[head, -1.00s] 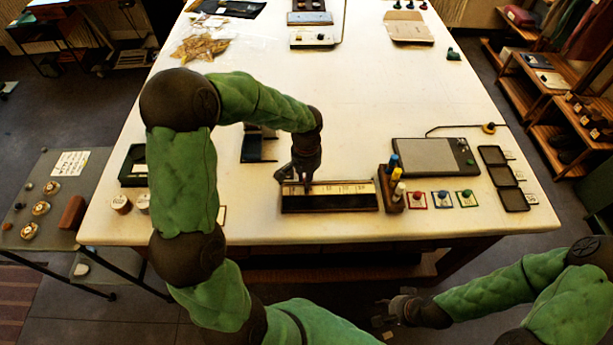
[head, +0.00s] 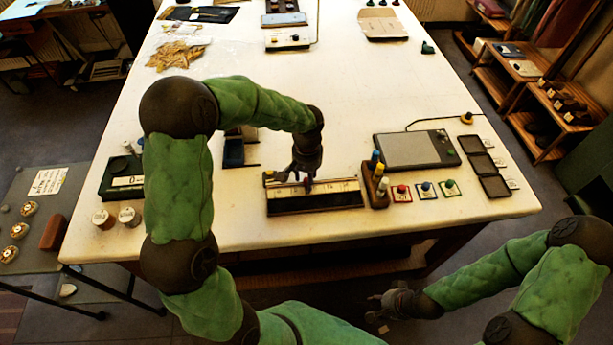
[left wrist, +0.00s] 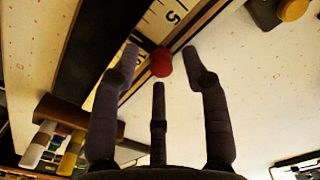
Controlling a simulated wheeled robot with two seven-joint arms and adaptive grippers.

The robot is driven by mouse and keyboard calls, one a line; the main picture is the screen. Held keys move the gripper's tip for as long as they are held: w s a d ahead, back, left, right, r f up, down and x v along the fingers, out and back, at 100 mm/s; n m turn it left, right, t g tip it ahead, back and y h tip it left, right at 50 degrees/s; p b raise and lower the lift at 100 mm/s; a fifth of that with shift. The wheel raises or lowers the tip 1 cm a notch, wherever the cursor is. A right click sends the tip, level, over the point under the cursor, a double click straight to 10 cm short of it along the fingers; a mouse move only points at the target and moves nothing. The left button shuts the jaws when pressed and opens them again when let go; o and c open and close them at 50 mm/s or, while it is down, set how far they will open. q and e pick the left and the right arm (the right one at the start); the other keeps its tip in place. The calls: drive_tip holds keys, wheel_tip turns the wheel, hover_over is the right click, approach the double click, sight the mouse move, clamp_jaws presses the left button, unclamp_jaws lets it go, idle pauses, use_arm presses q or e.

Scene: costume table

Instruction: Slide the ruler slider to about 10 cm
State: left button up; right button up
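The ruler (head: 335,188) lies near the front edge of the table, a pale scale strip with a dark strip along its front side. It also shows in the left wrist view (left wrist: 150,22), where a "5" is readable. A round red slider knob (left wrist: 161,63) sits at the scale's edge near the 5, slightly towards the marker-holder side. My left gripper (head: 305,183) points down over the ruler. In the left wrist view its fingers (left wrist: 161,56) are apart on either side of the knob, with gaps showing. My right gripper (head: 378,309) is open and empty, off the table's front.
A block holding markers (head: 375,190) stands close to the ruler's right end. Small framed cards and a grey tablet (head: 418,150) lie beyond it. A dark piece with a yellow knob (left wrist: 293,9) is near the ruler's left end. The table's middle is clear.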

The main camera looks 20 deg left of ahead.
use_arm(q)
drive_tip(key=shift+r, duration=0.1)
wheel_tip(320, 180, up, 12)
idle(0.6)
idle(0.5)
